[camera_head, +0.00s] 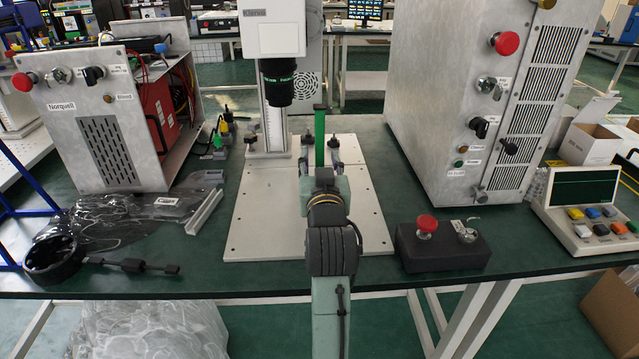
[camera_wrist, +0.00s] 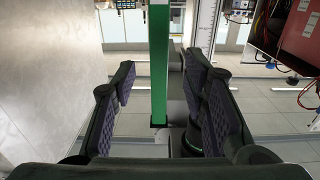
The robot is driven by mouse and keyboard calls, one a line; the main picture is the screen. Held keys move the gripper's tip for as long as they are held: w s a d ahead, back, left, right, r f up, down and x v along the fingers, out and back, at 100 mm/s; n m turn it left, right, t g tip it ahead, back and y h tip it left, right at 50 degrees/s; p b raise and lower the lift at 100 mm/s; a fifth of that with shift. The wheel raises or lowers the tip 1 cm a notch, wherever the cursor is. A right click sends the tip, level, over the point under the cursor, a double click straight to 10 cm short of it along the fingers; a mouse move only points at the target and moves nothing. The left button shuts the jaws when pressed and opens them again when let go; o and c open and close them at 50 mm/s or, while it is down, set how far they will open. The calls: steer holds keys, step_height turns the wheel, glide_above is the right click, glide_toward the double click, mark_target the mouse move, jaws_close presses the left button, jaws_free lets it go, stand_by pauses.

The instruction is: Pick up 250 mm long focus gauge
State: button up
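The focus gauge is a tall, narrow green bar (camera_head: 320,137) standing upright, with a dark top end, in front of the column instrument. It also shows in the wrist view as a green bar (camera_wrist: 159,70) with a silvery left edge. My gripper (camera_head: 320,163) is low over the white base plate, and its fingers are spread to either side of the bar. In the wrist view my gripper (camera_wrist: 160,95) has ribbed dark pads with a visible gap on each side of the bar. In the head view the bar's lower end is hidden behind my gripper.
The white base plate (camera_head: 266,205) has black knobs and the lens column (camera_head: 279,85). A grey box (camera_head: 100,120) stands left and a tall cabinet (camera_head: 455,90) right. A red-button box (camera_head: 440,247), keypad console (camera_head: 590,215) and black ring tool (camera_head: 55,262) lie nearer the front.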

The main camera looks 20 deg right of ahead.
mark_target(320, 152)
steer(key=p+x, duration=0.1)
steer(key=x, duration=0.4)
steer(key=shift+d+f+p, duration=0.1)
steer(key=shift+p, duration=0.2)
steer(key=shift+c, duration=0.4)
jaws_close()
stand_by(0.4)
